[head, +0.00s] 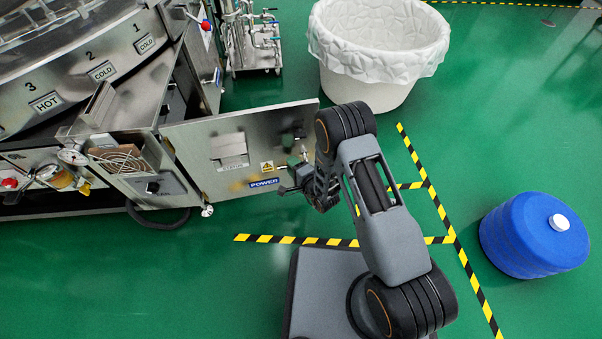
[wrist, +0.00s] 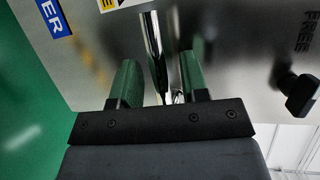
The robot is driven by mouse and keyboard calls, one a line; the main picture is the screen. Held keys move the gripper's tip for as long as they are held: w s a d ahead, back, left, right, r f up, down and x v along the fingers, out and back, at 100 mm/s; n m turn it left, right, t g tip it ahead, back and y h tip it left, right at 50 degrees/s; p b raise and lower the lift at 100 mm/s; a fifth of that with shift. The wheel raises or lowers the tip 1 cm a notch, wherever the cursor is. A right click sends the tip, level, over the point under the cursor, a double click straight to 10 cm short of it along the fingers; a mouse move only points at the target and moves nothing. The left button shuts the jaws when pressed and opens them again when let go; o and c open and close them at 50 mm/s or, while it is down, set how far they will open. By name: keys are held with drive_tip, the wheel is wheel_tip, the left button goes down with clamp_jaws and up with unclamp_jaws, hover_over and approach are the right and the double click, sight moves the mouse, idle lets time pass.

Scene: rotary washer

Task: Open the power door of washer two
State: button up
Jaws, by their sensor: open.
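The power door (head: 205,165) is a thin steel panel with a blue POWER label (head: 264,183) and a yellow warning sticker. It stands out from the washer cabinet's corner, with green floor visible beyond its top edge. My gripper (head: 291,188) is at the door's right part in the head view, where my arm hides some of the panel. In the wrist view my gripper (wrist: 160,80) is open. A shiny metal bar handle (wrist: 152,45) lies between its green-looking fingers, with gaps on both sides. The door face (wrist: 235,60) fills most of that view.
A black knob (wrist: 300,92) marked FREE juts from the panel. A white lined bin (head: 380,50) stands behind the door. A blue drum (head: 535,235) stands at right. Striped floor tape (head: 300,240) crosses open green floor. Pipework (head: 250,40) stands at the back.

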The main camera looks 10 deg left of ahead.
drive_tip(key=p+v, duration=0.3)
drive_tip(key=v, duration=1)
drive_tip(key=shift+s, duration=0.15)
